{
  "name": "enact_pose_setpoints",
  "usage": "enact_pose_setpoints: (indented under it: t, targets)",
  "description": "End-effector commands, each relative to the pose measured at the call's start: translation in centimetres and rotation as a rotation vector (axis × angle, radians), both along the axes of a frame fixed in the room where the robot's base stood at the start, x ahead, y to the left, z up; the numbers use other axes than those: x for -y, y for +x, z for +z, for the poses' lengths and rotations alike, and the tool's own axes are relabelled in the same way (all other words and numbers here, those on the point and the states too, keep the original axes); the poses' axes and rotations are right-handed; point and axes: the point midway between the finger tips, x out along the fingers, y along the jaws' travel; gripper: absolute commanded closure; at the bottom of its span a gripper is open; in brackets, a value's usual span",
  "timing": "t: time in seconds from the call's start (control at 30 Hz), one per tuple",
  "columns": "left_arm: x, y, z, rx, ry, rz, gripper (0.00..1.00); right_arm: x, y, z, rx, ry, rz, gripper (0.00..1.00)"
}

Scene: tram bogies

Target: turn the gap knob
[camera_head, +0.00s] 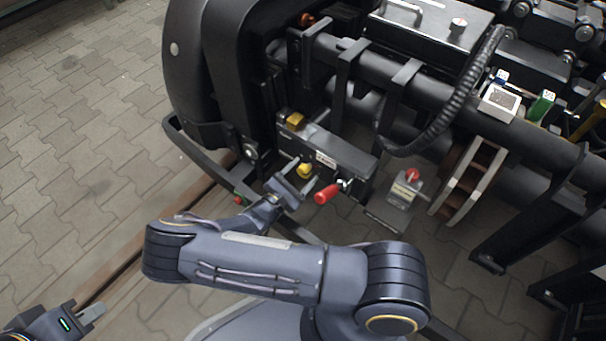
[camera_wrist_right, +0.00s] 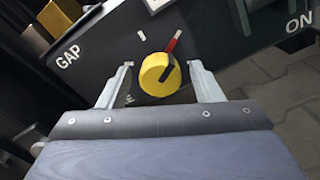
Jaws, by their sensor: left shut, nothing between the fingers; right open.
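The gap knob (camera_wrist_right: 160,75) is a yellow round knob with a black and red pointer bar, on a dark panel marked GAP in the right wrist view. The pointer is angled up and to the right. In the head view the knob (camera_head: 305,170) shows on the front of the dark box (camera_head: 340,152). My right gripper (camera_wrist_right: 162,80) is open, with one finger on each side of the knob; I cannot tell whether they touch it. It also shows in the head view (camera_head: 300,182). My left gripper (camera_head: 95,310) is shut and empty, low at the left, far from the knob.
A red handle (camera_head: 327,194) sticks out just right of the knob. A yellow block (camera_head: 295,120) sits on the box's left end. A grey box with a red button (camera_head: 405,188) stands further right. Paved floor (camera_head: 80,130) at the left is clear.

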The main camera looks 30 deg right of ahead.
Motion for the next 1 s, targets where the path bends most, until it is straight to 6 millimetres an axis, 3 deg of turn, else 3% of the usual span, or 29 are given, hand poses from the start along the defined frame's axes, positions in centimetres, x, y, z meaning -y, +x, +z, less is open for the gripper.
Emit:
enact_pose_setpoints:
  t: [0.33, 0.67, 1.0]
  targets:
    - [0.00, 0.00, -0.19, 0.000, 0.000, 0.000, 1.00, 0.62, 0.20, 0.03, -0.001, 0.001, 0.000, 0.41]
    - [0.00, 0.00, -0.19, 0.000, 0.000, 0.000, 1.00, 0.59, 0.20, 0.02, -0.001, 0.001, 0.000, 0.83]
    - [0.00, 0.00, 0.24, 0.000, 0.000, 0.000, 1.00, 0.59, 0.18, 0.14, -0.043, -0.017, -0.002, 0.85]
